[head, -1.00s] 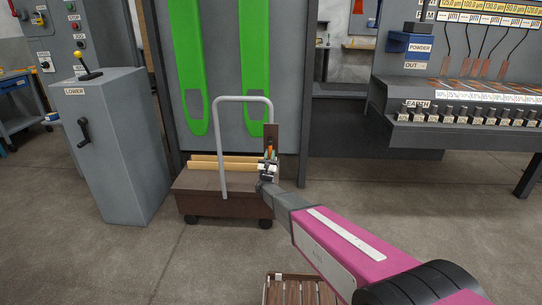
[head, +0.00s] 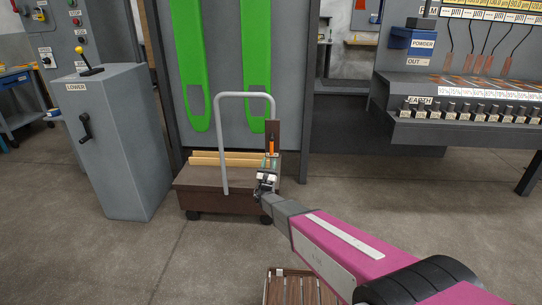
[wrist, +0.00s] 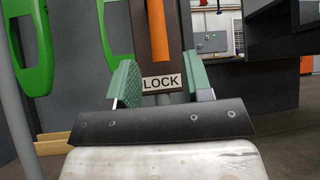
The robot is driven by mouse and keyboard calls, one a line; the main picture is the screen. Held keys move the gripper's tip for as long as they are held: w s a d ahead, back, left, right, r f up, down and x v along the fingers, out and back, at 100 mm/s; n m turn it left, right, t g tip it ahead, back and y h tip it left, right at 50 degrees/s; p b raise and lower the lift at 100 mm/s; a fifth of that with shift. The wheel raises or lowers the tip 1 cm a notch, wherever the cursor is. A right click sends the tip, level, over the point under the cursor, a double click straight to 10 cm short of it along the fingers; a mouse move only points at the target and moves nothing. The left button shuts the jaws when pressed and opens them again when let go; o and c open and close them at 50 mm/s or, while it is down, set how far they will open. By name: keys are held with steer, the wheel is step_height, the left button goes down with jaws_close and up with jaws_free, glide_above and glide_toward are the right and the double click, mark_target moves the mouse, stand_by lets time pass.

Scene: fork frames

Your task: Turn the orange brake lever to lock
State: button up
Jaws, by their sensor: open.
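The orange brake lever (wrist: 158,28) runs straight up and down on a dark brown upright plate (wrist: 176,52) in the wrist view. Its lower end hangs just above a white LOCK label (wrist: 161,82), and its top is out of that view. In the head view the lever (head: 271,146) shows small on the cart's right side, above my gripper (head: 268,168). My gripper is open and empty.
The brown cart (head: 215,189) has a grey hoop handle (head: 222,140) left of the lever and pale wooden bars (head: 210,159) on top. A grey cabinet (head: 115,150) stands left. A slatted wooden thing (head: 290,288) lies near the front. The floor between is open.

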steer(key=shift+v, duration=2.1)
steer(key=s+d+m+g+h, duration=0.35)
steer(key=d+m+g, duration=0.35)
steer(key=d, duration=0.3)
steer(key=s+d+m+g+h, duration=0.35)
steer(key=d+m+g, duration=0.4)
steer(key=d, duration=0.25)
steer(key=s+d+m+g+h, duration=0.35)
steer(key=d+m+g, duration=0.3)
steer(key=d, duration=0.35)
steer(key=s+d+f+m+g+y, duration=0.1)
steer(key=s+d+m+g+y, duration=0.1)
steer(key=s+m+g+y, duration=0.3)
steer(key=s+d+f+m+y, duration=0.1)
steer(key=s+f+m+y, duration=0.15)
steer(key=s, duration=0.45)
steer(key=s+a+r+m+y, duration=0.2)
steer(key=s+a+m+y, duration=0.2)
steer(key=s+y, duration=0.3)
steer(key=shift+a+r+m+g+y, duration=0.3)
steer(key=shift+a+r+m, duration=0.1)
steer(key=shift+m, duration=0.45)
